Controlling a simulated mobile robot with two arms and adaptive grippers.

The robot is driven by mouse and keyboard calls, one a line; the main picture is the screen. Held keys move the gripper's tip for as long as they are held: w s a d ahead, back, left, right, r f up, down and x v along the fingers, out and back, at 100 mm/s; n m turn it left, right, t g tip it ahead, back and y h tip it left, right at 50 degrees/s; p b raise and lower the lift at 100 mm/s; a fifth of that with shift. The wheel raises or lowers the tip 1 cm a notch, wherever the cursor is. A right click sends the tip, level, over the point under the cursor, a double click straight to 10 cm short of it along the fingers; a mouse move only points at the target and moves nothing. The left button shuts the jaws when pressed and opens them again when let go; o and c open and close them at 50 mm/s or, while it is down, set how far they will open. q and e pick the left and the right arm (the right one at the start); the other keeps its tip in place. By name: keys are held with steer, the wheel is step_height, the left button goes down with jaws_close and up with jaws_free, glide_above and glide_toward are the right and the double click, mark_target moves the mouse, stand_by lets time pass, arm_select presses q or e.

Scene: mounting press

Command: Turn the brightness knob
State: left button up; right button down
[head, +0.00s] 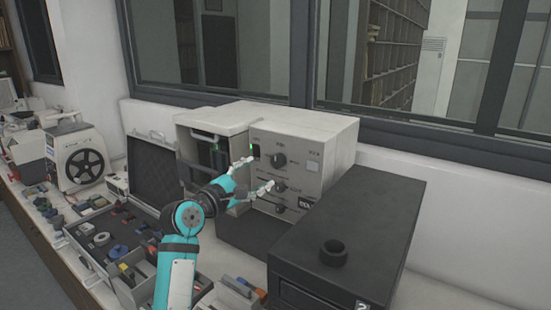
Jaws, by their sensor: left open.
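A light grey control box (301,175) stands on the bench below the window. Its front panel has an upper dark knob (278,159), a middle knob (281,187) and a lower knob (281,208), one above the other. The labels are too small to read, so I cannot tell which one is the brightness knob. My left gripper (261,172) is open in front of the panel, its fingers spread and pointing at it. One fingertip is near the upper left of the panel, the other close to the middle knob. I cannot tell whether it touches. My right gripper is out of view.
A black box (390,215) with a round collar on top stands at the right front. An open case (155,172) and trays of small parts lie left of my arm. A machine with a black wheel (85,166) stands at the far left. The window is close behind.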

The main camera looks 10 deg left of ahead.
mark_target(276, 162)
arm_select(q)
steer(key=p+x, duration=0.1)
steer(key=x, duration=0.4)
steer(key=shift+w+r, duration=0.15)
steer(key=shift+w, duration=0.1)
steer(key=p+x, duration=0.1)
steer(key=x, duration=0.2)
steer(key=shift+d, duration=0.1)
steer(key=shift+w+d, duration=0.1)
steer(key=shift+w, duration=0.2)
steer(key=c, duration=1.1)
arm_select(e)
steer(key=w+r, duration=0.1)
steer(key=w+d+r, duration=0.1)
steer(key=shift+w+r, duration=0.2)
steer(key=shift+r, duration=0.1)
